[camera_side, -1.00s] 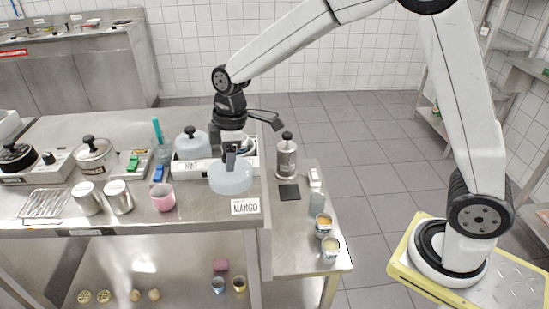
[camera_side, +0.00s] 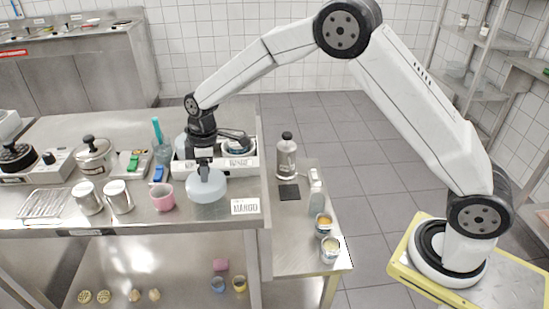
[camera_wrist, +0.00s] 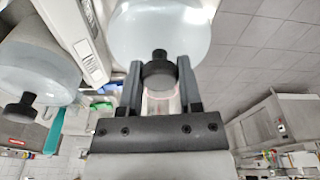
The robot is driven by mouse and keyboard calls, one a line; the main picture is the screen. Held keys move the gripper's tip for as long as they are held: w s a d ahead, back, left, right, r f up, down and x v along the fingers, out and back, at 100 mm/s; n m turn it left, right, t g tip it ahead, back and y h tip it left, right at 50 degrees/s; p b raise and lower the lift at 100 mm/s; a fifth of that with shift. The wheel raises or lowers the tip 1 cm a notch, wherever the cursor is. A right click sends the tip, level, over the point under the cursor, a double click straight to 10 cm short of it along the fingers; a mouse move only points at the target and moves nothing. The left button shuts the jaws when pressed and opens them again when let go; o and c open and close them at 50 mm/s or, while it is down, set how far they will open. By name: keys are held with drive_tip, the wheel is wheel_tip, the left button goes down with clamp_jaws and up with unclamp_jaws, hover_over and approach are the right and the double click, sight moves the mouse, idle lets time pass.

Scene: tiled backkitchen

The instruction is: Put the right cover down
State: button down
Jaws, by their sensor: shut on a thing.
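My gripper (camera_side: 205,167) is shut on the black knob (camera_wrist: 159,72) of a translucent pale-blue domed cover. The held cover (camera_side: 207,188) is in front of the white two-well holder (camera_side: 245,172), over the steel counter. I cannot tell whether its rim touches the counter. It fills the top middle of the wrist view (camera_wrist: 165,28). The other cover (camera_wrist: 35,62), with its own black knob, is at the left of the wrist view. In the side view it is mostly hidden behind my arm. The holder's right well is uncovered.
A pink cup (camera_side: 163,199) stands close left of the held cover, with two steel canisters (camera_side: 119,197) beyond it. A MANGO card (camera_side: 245,206) lies to the right near the counter's front edge. A steel dispenser (camera_side: 286,160) stands on the lower side table.

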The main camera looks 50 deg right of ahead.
drive_tip(key=shift+w+f, duration=0.3)
drive_tip(key=shift+f, duration=1.55)
drive_tip(key=shift+f, duration=0.15)
drive_tip(key=shift+c, duration=1.4)
unclamp_jaws()
drive_tip(key=r, duration=0.8)
drive_tip(key=d+r, duration=0.1)
drive_tip(key=r, duration=0.3)
drive_tip(key=shift+s+r, duration=0.15)
drive_tip(key=shift+s, duration=0.25)
drive_tip(key=shift+d, duration=0.1)
